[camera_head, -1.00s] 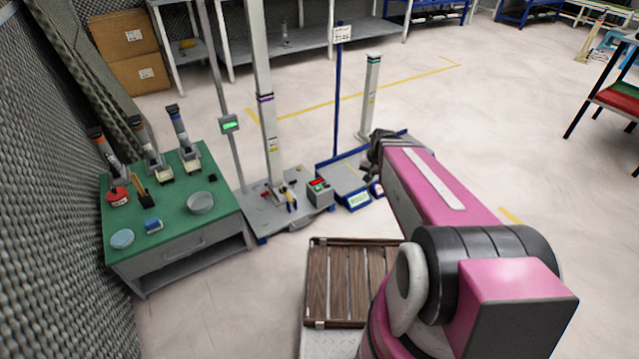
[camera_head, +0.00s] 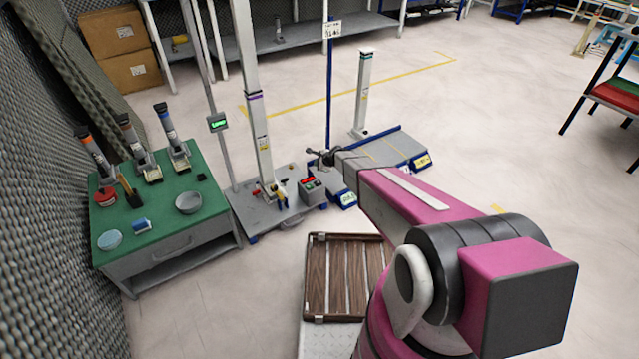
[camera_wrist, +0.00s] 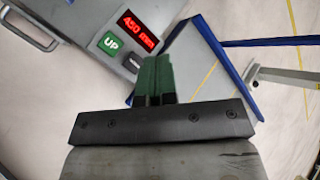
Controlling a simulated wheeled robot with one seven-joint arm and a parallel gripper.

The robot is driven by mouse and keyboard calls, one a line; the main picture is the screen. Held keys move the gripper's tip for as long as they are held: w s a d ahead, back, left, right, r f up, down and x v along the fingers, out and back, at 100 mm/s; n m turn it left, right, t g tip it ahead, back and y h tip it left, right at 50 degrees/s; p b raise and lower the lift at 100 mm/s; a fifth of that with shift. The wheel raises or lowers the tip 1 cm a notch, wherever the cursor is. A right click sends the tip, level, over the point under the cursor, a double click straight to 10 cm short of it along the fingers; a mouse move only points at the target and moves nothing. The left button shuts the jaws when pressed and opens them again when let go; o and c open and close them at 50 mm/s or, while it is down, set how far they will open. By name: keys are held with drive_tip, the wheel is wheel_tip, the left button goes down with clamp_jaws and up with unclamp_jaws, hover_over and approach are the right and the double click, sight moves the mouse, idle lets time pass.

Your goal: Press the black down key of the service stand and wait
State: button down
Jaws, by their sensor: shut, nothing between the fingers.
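The service stand's control box (camera_head: 313,190) is grey and sits on the front right of the grey stand base (camera_head: 268,222), beside the white post with a purple band (camera_head: 258,130). In the wrist view its red display (camera_wrist: 137,30) reads 450 mm. The green UP key (camera_wrist: 111,43) is beside the black down key (camera_wrist: 131,64), which is partly hidden by my fingers. My gripper (camera_wrist: 155,58) is shut and empty, with its green fingertips just right of the black key. In the head view my gripper (camera_head: 318,157) is above the box; contact cannot be told.
A blue-edged platform (camera_head: 385,150) with a second white post (camera_head: 363,92) stands right of the box. A green-topped bench (camera_head: 165,225) is at the left. A slatted wooden pallet (camera_head: 345,275) lies in front. Open floor is at the right.

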sight(317, 183)
drive_tip(key=shift+w+a+f+m, duration=0.25)
drive_tip(key=shift+w+f+m, duration=0.15)
drive_tip(key=shift+w+f, duration=0.1)
drive_tip(key=shift+f, duration=4.4)
drive_tip(key=shift+f, duration=0.2)
drive_tip(key=shift+f, duration=0.2)
